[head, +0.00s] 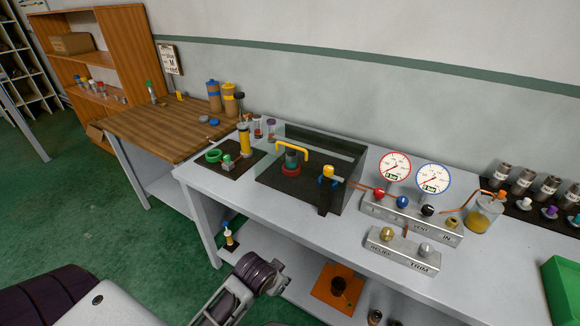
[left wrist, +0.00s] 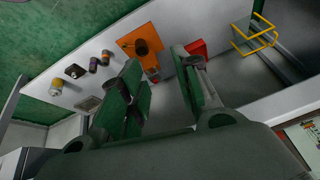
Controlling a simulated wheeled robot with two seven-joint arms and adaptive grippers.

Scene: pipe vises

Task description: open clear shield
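The clear shield (head: 348,157) is a see-through box-like cover on the dark base plate (head: 272,184) on the grey workbench. Its yellow handle (head: 292,147) runs across it. My left gripper (head: 274,281) is in front of and below the bench edge, well apart from the shield. In the left wrist view, its two green-padded fingers (left wrist: 165,95) are spread with nothing between them. The shield cannot be made out in that view. My right gripper is not seen.
A yellow-and-blue-topped post (head: 328,174) stands at the shield's right. Farther right are two gauges (head: 396,166) and a valve block (head: 405,249). A green fixture (head: 226,161) stands left. Below, the lower shelf holds an orange plate (head: 338,288), also in the wrist view (left wrist: 138,45).

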